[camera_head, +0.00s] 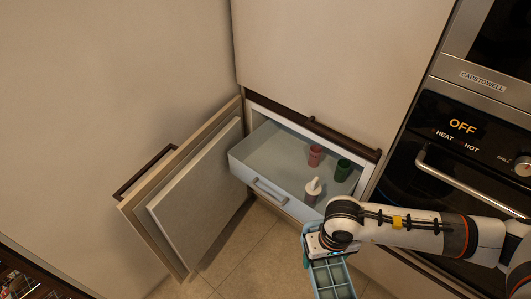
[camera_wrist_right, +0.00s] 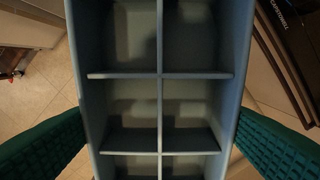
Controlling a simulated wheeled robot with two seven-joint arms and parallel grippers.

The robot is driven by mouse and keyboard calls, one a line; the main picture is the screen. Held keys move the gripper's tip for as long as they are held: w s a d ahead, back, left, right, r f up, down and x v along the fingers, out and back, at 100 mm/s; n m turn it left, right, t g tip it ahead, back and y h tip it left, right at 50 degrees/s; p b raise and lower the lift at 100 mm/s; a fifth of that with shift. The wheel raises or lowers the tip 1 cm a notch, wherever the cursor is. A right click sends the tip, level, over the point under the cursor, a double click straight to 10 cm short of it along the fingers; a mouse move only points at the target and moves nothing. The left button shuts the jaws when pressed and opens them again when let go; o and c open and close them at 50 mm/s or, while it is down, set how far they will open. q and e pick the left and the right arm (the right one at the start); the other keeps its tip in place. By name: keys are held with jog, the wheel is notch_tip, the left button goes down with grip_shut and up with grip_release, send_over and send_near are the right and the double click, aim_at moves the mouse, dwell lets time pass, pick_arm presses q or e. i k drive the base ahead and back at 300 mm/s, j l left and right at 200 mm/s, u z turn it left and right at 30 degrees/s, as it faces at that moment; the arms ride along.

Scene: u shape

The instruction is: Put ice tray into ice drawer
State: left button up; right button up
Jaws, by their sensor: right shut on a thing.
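The light-blue ice tray (camera_head: 335,280), with square compartments, is at the bottom of the head view, partly hidden by my right arm. My right gripper (camera_wrist_right: 160,140) is shut on it; in the right wrist view its teal fingers sit on either side of the ice tray (camera_wrist_right: 159,75). The visible compartments look empty. The pale ice drawer (camera_head: 243,161) is pulled out of the cabinet, with the tray in front of it and to the lower right, outside it. My left gripper is not in view.
The drawer holds a red cup (camera_head: 315,156), a green cup (camera_head: 342,171) and a white-topped item (camera_head: 313,189). Its left part is clear. An open cabinet door (camera_head: 200,200) stands left of the drawer. An oven (camera_head: 455,160) with a bar handle is on the right.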

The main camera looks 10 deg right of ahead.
aim_at(273, 178)
jog(key=i+j, duration=0.2)
jog(key=i, duration=0.2)
jog(key=i+j, duration=0.2)
jog(key=i, duration=0.15)
jog(key=i+j, duration=0.2)
jog(key=i, duration=0.2)
